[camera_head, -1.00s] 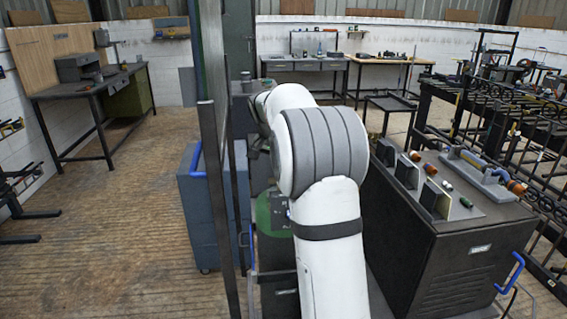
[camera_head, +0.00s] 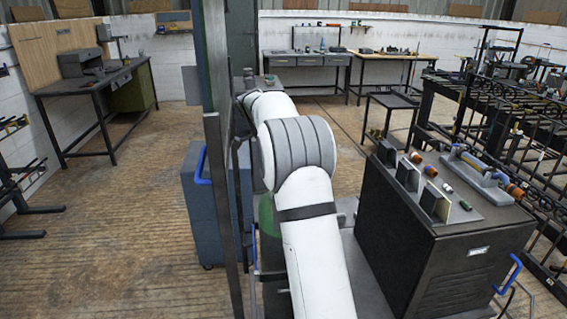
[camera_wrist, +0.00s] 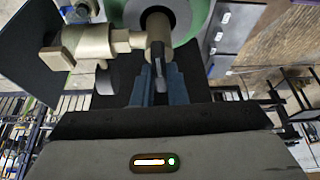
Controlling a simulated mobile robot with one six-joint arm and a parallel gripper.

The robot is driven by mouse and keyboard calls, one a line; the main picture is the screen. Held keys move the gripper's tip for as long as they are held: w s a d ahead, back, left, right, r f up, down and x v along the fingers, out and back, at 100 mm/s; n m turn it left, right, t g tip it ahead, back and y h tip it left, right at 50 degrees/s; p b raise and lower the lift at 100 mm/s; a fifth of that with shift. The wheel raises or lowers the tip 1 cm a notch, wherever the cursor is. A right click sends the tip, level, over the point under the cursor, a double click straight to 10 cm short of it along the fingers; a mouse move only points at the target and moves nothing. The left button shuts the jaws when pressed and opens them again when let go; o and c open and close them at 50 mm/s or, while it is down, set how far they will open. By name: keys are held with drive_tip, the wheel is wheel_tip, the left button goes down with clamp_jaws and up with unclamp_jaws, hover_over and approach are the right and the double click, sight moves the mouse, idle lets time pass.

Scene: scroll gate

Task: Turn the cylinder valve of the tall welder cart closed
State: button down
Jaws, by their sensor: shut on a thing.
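In the wrist view, a brass valve (camera_wrist: 95,45) sits on the green cylinder (camera_wrist: 198,18), with a round brass stem piece (camera_wrist: 158,32) above my jaws. My gripper (camera_wrist: 159,84) has its blue-grey fingers on both sides of a narrow dark valve handle (camera_wrist: 159,58) and is shut on it. In the head view, a strip of the green cylinder (camera_head: 268,214) shows low to the left of my white arm. My arm hides the valve and my gripper there.
A tall upright post (camera_head: 216,150) stands close left of my arm. A blue-grey cabinet (camera_head: 203,222) with a blue handle is beyond it. A dark cabinet (camera_head: 440,245) with switches and fittings on top stands at right. Open wooden floor lies at left.

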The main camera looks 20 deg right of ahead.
drive_tip(key=shift+d+m+g, duration=0.15)
drive_tip(key=shift+m+g, duration=0.15)
drive_tip(key=shift+m, duration=0.3)
drive_tip(key=c, duration=1.7)
unclamp_jaws()
drive_tip(key=shift+s+d, duration=0.1)
drive_tip(key=shift+o, duration=1.2)
